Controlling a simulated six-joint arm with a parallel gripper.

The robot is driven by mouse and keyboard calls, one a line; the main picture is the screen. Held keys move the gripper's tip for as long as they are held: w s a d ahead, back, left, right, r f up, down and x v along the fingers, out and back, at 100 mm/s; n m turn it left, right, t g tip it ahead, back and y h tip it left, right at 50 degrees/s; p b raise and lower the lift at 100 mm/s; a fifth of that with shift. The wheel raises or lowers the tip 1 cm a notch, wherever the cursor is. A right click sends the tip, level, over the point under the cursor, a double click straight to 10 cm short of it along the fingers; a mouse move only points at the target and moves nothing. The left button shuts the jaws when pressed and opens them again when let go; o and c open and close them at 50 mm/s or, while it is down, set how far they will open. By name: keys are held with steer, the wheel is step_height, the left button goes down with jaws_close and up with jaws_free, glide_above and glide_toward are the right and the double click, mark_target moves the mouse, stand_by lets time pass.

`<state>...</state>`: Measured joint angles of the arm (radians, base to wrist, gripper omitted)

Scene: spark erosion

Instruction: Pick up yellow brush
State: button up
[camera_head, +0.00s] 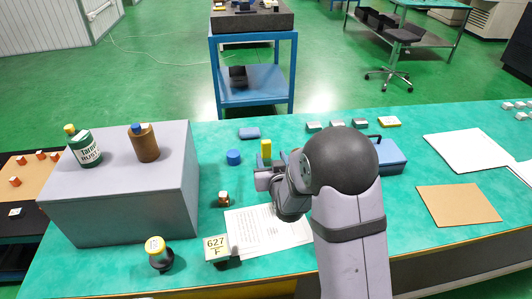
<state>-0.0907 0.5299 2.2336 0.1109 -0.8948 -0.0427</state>
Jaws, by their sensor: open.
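A yellow upright piece (266,150) stands out just beyond my gripper near the middle of the green bench; it may be the yellow brush, but its lower part is hidden. My gripper (265,179) is low over the bench, right by this piece in the picture. It is open. The fingertips are small and partly hidden, so I cannot tell whether they touch the piece.
A large grey box (120,200) with two bottles stands at the left. A blue case (385,157) lies behind my arm. A blue cylinder (233,157), a white sheet (265,230) and a 627 sign (216,247) are nearby. Bench space left of my gripper is fairly clear.

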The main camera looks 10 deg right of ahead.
mark_target(267, 148)
steer(key=x, duration=0.1)
steer(key=p+x, duration=0.1)
steer(key=x, duration=0.2)
steer(key=shift+w+a+r, duration=0.15)
steer(key=shift+a+r, duration=0.15)
steer(key=shift+w+f, duration=0.2)
steer(key=shift+w, duration=0.3)
steer(key=c, duration=1.1)
steer(key=shift+r, duration=0.1)
step_height(267, 148, up, 10)
steer(key=shift+f, duration=0.1)
